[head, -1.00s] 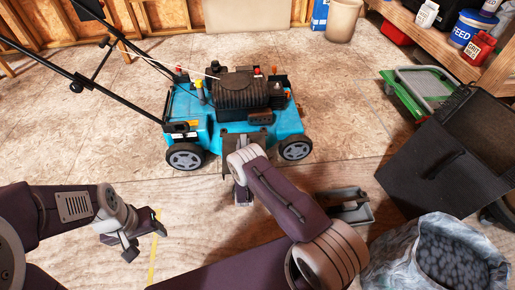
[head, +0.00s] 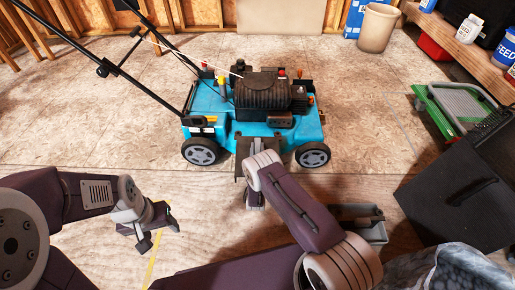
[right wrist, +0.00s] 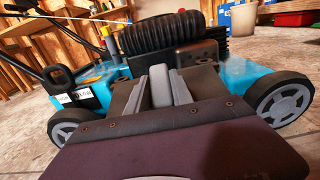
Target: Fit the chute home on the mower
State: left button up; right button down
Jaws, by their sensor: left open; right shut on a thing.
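The teal mower (head: 228,128) stands on the floor ahead, with its black engine on top and a wheel at each near corner. The dark chute (head: 241,168) is at the middle of its near side. My right gripper (head: 254,197) is shut on the chute; my wrist partly hides the grip. My left gripper (head: 148,236) is open and empty, low at left, apart from the mower.
A grey open tray (head: 371,229) lies right of my right forearm. A black box (head: 450,200), a green-framed item (head: 457,105) and a grey bag (head: 465,270) are at the right. A shelf (head: 480,62) and a beige bucket (head: 377,28) stand behind. The floor at left is clear.

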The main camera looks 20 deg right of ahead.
notch_tip(320, 180, down, 3)
jog(key=shift+r+b, duration=0.15)
jog(key=shift+b, duration=0.65)
dwell(0.9)
jog(key=shift+f, duration=0.45)
jog(key=shift+f+b, duration=2.05)
jog(key=shift+f, duration=0.05)
jog(key=c, duration=1)
grip_release()
jog(key=shift+c, duration=0.2)
